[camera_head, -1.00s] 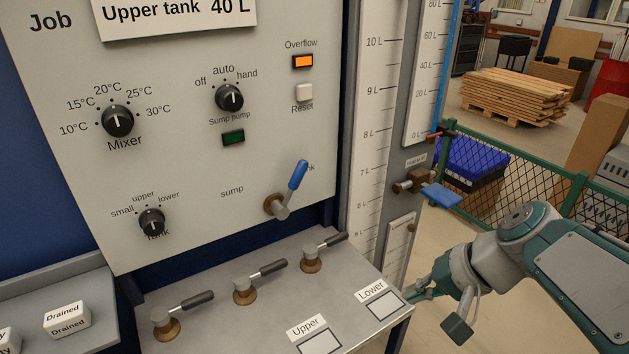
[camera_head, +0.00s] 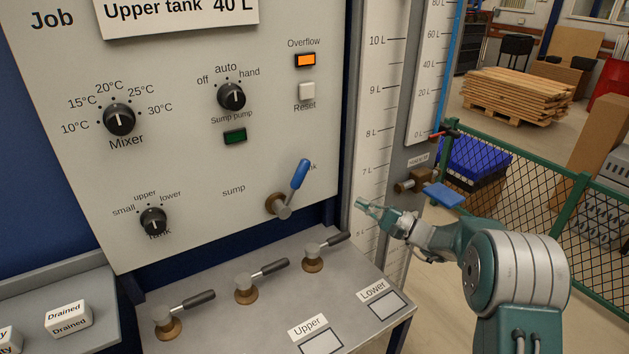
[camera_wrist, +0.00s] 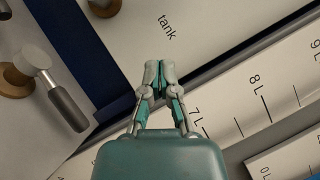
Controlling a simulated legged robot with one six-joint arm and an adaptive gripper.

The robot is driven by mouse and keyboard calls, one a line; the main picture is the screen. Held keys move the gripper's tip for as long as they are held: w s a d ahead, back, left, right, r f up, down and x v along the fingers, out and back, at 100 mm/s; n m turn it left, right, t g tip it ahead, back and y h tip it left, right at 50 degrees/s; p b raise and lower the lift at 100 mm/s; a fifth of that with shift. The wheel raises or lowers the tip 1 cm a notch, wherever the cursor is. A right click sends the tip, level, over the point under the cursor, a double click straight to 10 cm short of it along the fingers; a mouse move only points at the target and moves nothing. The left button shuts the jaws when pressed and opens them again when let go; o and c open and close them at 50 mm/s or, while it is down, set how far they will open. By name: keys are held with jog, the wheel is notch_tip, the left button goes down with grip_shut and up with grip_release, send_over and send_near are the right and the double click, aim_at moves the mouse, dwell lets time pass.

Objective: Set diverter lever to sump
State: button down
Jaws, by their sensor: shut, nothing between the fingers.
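The diverter lever (camera_head: 300,176) has a blue handle on a brass pivot, on the lower right of the panel. Its handle points up and right, toward the partly covered "tank" label; the "sump" label (camera_head: 234,189) is to its left. My gripper (camera_head: 362,204) is shut and empty, right of the lever and apart from it, in front of the litre scale. In the wrist view, my gripper (camera_wrist: 160,68) points toward the panel edge near the "tank" label (camera_wrist: 167,27). The blue handle does not show in the wrist view.
Several grey-handled valves stand on the ledge below, the nearest to my gripper being the right valve (camera_head: 326,250). A brass valve with a pale blue handle (camera_head: 443,195) sticks out at the right. The "Upper" and "Lower" label plates lie on the ledge.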

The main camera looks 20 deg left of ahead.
aim_at(292, 188)
jog(key=shift+w+d+f, duration=0.1)
jog(key=shift+w+f, duration=0.1)
jog(key=shift+w, duration=0.05)
jog(key=s+r+x, duration=0.1)
jog(key=s+x, duration=0.1)
jog(key=x, duration=1.1)
jog(key=shift+s+r, duration=0.25)
jog(key=shift+s, duration=0.05)
jog(key=shift+r, duration=0.1)
jog(key=shift+s+r+n, duration=0.15)
jog(key=shift+n, duration=0.15)
